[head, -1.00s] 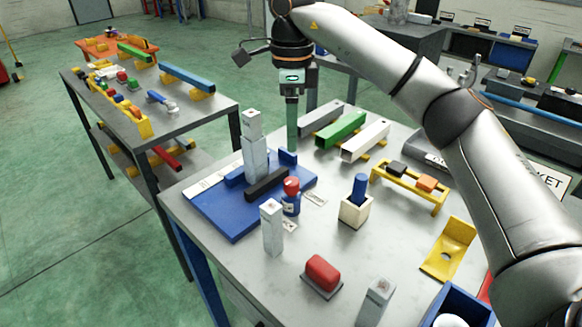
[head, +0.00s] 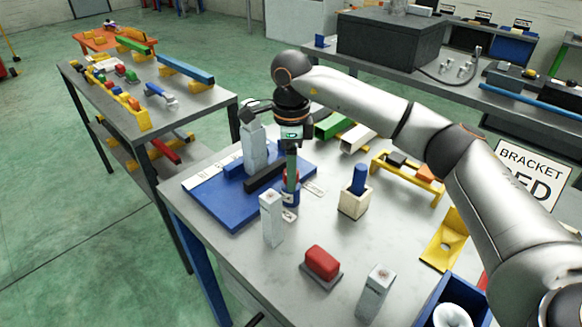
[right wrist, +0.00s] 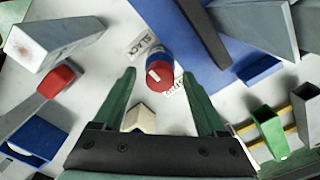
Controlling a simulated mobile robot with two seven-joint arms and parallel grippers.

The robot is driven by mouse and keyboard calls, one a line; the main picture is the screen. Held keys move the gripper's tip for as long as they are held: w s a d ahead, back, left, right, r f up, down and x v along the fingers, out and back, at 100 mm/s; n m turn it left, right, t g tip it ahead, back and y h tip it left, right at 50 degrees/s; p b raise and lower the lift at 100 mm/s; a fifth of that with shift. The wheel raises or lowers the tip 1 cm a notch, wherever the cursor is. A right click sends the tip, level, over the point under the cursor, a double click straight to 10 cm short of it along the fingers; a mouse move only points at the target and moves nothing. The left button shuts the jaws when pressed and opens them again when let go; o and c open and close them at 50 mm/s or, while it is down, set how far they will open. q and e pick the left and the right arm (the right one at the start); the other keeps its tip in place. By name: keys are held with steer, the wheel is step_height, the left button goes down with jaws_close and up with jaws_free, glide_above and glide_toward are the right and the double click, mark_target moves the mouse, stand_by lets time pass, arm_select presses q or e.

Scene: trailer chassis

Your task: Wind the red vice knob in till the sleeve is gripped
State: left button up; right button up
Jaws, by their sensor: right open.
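The red vice knob (right wrist: 160,78) has a white mark on top and sits on a blue round body. In the right wrist view it lies between my open right fingertips (right wrist: 159,72), with visible space on both sides. In the head view my right gripper (head: 291,188) is straight above and in front of the knob, hiding most of it. The grey sleeve (head: 254,150) stands upright on the blue vice base (head: 225,210), between a blue jaw and a dark bar jaw (head: 266,178). Whether the jaws touch it cannot be told. My left gripper is not in view.
A label reading SLACK (right wrist: 145,42) lies beside the knob; another label is partly hidden. A grey post (head: 271,218) stands close in front. A red block (head: 322,263), a cream holder with a blue peg (head: 355,202) and a yellow rack (head: 408,183) stand nearby.

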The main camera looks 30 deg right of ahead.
steer(key=shift+c, duration=0.3)
steer(key=shift+c, duration=0.8)
jaws_close()
